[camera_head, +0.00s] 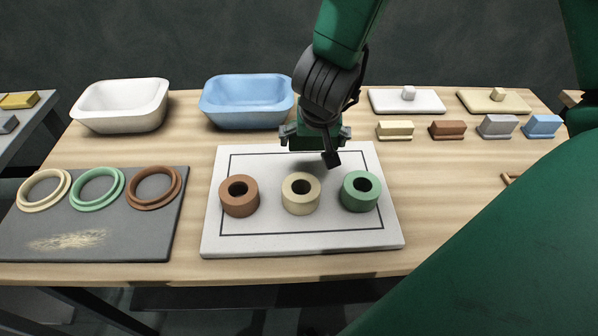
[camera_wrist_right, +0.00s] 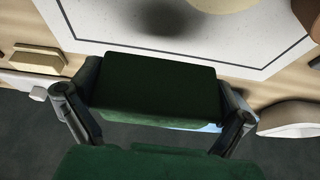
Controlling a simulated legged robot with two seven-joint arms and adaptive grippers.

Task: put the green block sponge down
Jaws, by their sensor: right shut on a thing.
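The green block sponge (camera_head: 306,143) is held in my right gripper (camera_head: 316,135), over the back part of the white board (camera_head: 390,236). In the right wrist view the sponge (camera_wrist_right: 155,86) fills the space between the two fingers of the gripper (camera_wrist_right: 160,92), with a finger against each end. A dark shadow on the board lies apart from the sponge in that view, so it seems to be held above the surface. The wrist partly covers the sponge in the head view. My left gripper is out of view.
A brown ring (camera_head: 239,205), a cream ring (camera_head: 301,205) and a green ring (camera_head: 360,202) stand on the board. Behind are a white basin (camera_head: 122,121) and a blue basin (camera_head: 246,117). Several small blocks (camera_head: 447,130) sit right. A grey mat (camera_head: 140,244) lies left.

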